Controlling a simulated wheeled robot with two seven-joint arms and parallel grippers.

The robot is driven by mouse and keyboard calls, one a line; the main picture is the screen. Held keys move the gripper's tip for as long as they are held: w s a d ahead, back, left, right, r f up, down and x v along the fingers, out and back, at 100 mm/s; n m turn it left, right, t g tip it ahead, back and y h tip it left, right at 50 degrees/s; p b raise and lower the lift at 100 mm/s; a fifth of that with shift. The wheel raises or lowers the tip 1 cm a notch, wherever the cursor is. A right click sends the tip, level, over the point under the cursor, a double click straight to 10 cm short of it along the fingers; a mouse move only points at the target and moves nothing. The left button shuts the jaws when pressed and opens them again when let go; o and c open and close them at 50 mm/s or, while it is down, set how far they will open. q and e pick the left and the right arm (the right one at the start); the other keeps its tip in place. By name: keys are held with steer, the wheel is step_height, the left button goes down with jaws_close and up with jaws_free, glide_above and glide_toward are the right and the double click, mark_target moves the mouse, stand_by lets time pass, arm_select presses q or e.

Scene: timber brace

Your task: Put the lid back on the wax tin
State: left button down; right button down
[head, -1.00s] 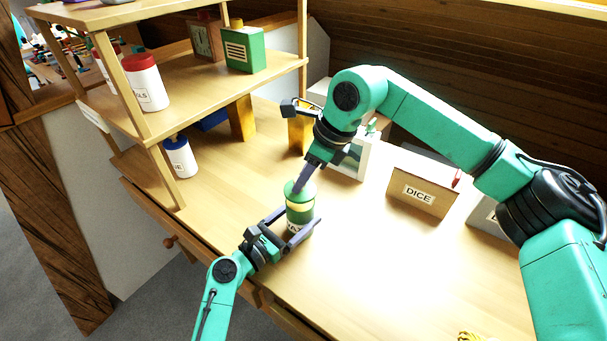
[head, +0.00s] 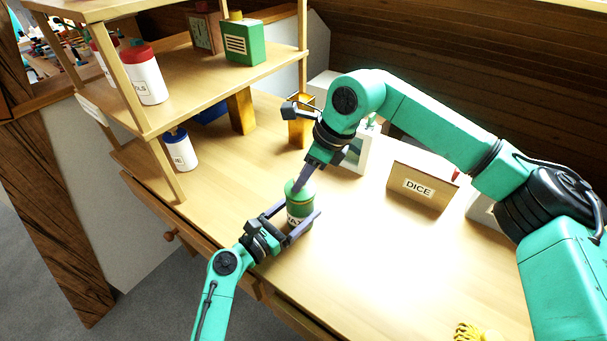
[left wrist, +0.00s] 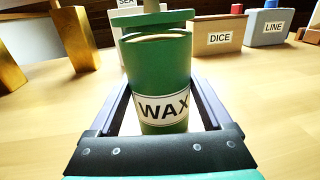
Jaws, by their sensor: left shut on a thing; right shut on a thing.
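The green wax tin (head: 298,214), labelled WAX, stands upright on the bench in the head view. It also fills the middle of the left wrist view (left wrist: 160,75). My left gripper (head: 301,209) is shut on the tin's body, with one finger on each side. The green lid (head: 293,193) is at the top of the tin, held by my right gripper (head: 299,187) from above.
A wooden shelf (head: 190,78) with bottles and a green can (head: 244,43) stands at the left. A DICE box (head: 422,188) is at the back right, and a yellow item (head: 468,332) lies at the front. The bench right of the tin is clear.

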steer(key=shift+f, duration=0.65)
steer(key=shift+c, duration=2.4)
jaws_free()
arm_select(q)
jaws_free()
arm_select(e)
steer(key=v, duration=1.2)
steer(key=shift+a, duration=0.1)
